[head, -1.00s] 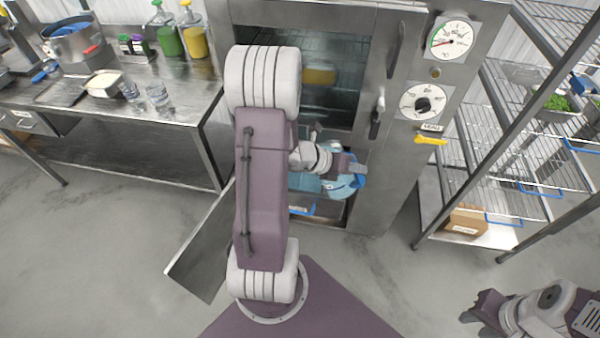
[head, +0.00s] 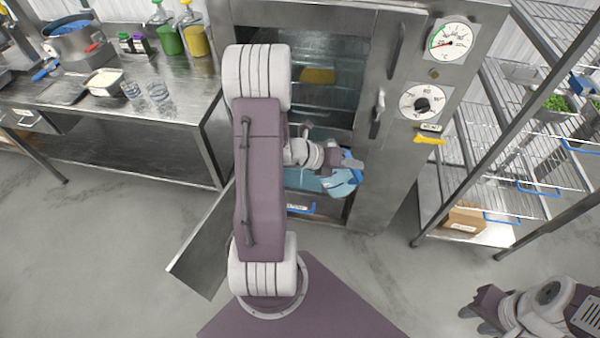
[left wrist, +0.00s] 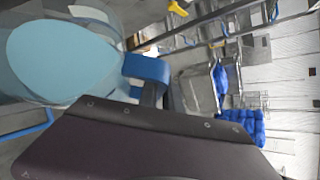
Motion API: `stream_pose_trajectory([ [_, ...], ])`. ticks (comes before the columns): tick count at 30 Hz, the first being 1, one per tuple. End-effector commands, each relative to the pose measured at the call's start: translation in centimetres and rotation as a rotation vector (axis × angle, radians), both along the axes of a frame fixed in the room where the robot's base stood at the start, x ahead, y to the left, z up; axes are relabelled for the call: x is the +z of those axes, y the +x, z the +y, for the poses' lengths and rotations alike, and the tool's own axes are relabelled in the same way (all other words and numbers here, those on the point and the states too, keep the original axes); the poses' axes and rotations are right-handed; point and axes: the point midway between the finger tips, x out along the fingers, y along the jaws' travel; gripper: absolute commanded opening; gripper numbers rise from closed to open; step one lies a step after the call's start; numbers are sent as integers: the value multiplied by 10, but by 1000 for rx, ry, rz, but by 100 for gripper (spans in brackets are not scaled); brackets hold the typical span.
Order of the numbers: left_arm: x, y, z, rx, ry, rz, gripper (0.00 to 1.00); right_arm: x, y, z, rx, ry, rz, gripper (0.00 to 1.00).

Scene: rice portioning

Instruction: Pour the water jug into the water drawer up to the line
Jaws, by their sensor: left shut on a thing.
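The water jug (head: 341,184) is clear with light-blue water, in front of the open cabinet's lower part. My left gripper (head: 343,160) is shut on its blue handle, which shows in the left wrist view (left wrist: 147,68). There the jug's pale-blue water (left wrist: 62,58) fills the upper left. The water drawer (head: 300,208), with a blue handle and a small label, is low in the cabinet, beside and below the jug. My left arm and the jug hide much of it, and its fill line is not visible. My right gripper (head: 482,306) is at the lower right, away from the jug; its jaw gap is unclear.
The steel cabinet (head: 375,190) has its door (head: 205,245) swung open at left. A dial panel is at its right. A wire rack (head: 520,150) stands further right. A steel table (head: 185,95) with glasses, a rice tub and bottles is at left. Open floor lies in front.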

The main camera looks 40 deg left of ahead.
Motion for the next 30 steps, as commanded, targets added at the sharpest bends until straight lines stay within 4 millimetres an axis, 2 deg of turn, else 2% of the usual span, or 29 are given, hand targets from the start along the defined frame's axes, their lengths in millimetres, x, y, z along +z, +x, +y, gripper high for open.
stream_pose_trajectory([
  [30, 8, 0, 10, 1, -116, -7, 0, 10, 0, 0, 0, 0, 0, 32],
])
